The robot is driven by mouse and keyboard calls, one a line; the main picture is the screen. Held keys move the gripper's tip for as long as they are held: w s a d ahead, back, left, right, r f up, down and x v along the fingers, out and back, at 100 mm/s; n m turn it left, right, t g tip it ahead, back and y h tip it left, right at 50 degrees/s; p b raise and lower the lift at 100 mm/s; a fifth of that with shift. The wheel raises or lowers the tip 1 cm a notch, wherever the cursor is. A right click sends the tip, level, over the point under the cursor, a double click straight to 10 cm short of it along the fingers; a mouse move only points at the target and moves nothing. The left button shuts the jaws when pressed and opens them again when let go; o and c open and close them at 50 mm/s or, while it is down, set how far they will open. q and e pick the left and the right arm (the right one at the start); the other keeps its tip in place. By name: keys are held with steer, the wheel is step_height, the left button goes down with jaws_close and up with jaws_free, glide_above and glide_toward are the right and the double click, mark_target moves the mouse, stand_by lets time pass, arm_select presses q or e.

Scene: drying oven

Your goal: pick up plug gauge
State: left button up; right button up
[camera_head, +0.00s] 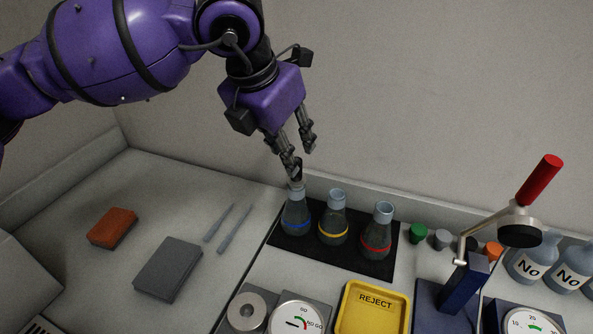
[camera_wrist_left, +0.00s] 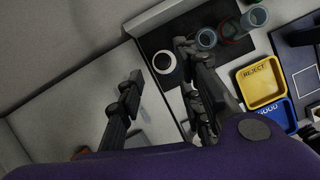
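My left gripper (camera_head: 302,157) is above the blue-banded flask (camera_head: 296,217), with its fingers pointing down. In the left wrist view its two fingers (camera_wrist_left: 160,63) are wide apart, with nothing held between them. The flask's round mouth (camera_wrist_left: 164,62) shows between and beyond the fingertips. I cannot surely pick out a plug gauge. Two slender grey rods (camera_head: 227,227) lie on the bench left of the flasks, and I cannot tell what they are. My right gripper is not in view.
A yellow-banded flask (camera_head: 333,226) and a red-banded flask (camera_head: 377,236) share the dark mat (camera_head: 360,267). Grey (camera_head: 167,268) and orange (camera_head: 113,228) blocks lie left.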

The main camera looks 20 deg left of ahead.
mark_target(292, 179)
arm_select(q)
steer(key=x, duration=0.6)
steer(key=shift+s+f, duration=0.3)
steer(key=shift+f, duration=0.05)
steer(key=shift+c, duration=0.2)
steer(key=shift+r, duration=0.1)
jaws_close()
